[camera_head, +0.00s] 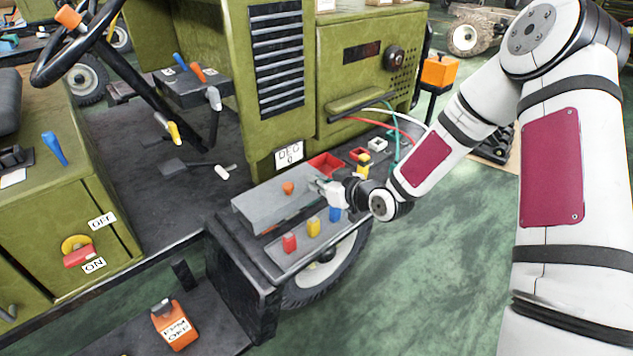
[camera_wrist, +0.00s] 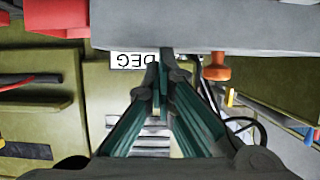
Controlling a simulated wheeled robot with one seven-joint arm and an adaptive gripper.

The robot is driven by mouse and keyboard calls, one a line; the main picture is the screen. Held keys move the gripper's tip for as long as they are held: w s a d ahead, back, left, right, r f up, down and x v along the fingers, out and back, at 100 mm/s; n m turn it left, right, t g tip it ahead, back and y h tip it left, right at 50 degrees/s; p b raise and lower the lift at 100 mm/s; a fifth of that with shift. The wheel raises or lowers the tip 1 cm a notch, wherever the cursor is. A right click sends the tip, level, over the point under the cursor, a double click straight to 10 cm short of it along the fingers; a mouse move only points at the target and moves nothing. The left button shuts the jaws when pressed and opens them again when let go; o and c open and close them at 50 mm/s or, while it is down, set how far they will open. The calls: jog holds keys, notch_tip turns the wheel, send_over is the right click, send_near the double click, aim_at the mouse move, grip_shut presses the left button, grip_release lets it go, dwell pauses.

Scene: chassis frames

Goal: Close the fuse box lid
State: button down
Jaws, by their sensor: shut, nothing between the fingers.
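The grey fuse box lid (camera_head: 262,203) with an orange knob (camera_head: 288,188) lies roughly flat over its box on the machine's side ledge. I cannot tell whether it sits fully down. My gripper (camera_head: 318,187) is shut and empty at the lid's right end, close to the knob. In the wrist view the shut fingertips (camera_wrist: 164,55) point at the lid's grey edge (camera_wrist: 190,30), with the orange knob (camera_wrist: 217,70) just right of them. I cannot tell whether the fingertips touch the lid. The box's inside is hidden.
Red, yellow and blue fuses (camera_head: 313,227) stand on a panel in front of the lid. A red open tray (camera_head: 327,164) lies behind my gripper. Red and green cables (camera_head: 385,122) hang to the right. The green cabinet (camera_head: 360,75) rises behind.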

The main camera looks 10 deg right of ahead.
jog(key=shift+s+d+f, duration=0.2)
jog(key=shift+s+f, duration=0.05)
jog(key=shift+f, duration=0.2)
jog(key=shift+s+d+f, duration=0.15)
jog(key=shift+s+f, duration=0.05)
jog(key=shift+f, duration=0.25)
jog(key=s+d+r+m+g+h+p, duration=0.1)
jog(key=s+d+r+m+g+h, duration=0.25)
jog(key=s+d+r+h, duration=0.95)
jog(key=s+a+r+m+g+y, duration=0.1)
jog(key=s+r, duration=0.3)
jog(key=s, duration=0.4)
jog(key=s+a+r+m+g+y, duration=0.1)
jog(key=s+r+y, duration=0.1)
jog(key=s+r, duration=0.3)
jog(key=s+a+r+m+g+y+p, duration=0.1)
jog(key=s+r, duration=0.3)
jog(key=s, duration=0.8)
jog(key=shift+s+r+y, duration=0.15)
jog(key=shift+s+y, duration=0.2)
jog(key=shift+y, duration=0.35)
jog(key=shift+g, duration=0.25)
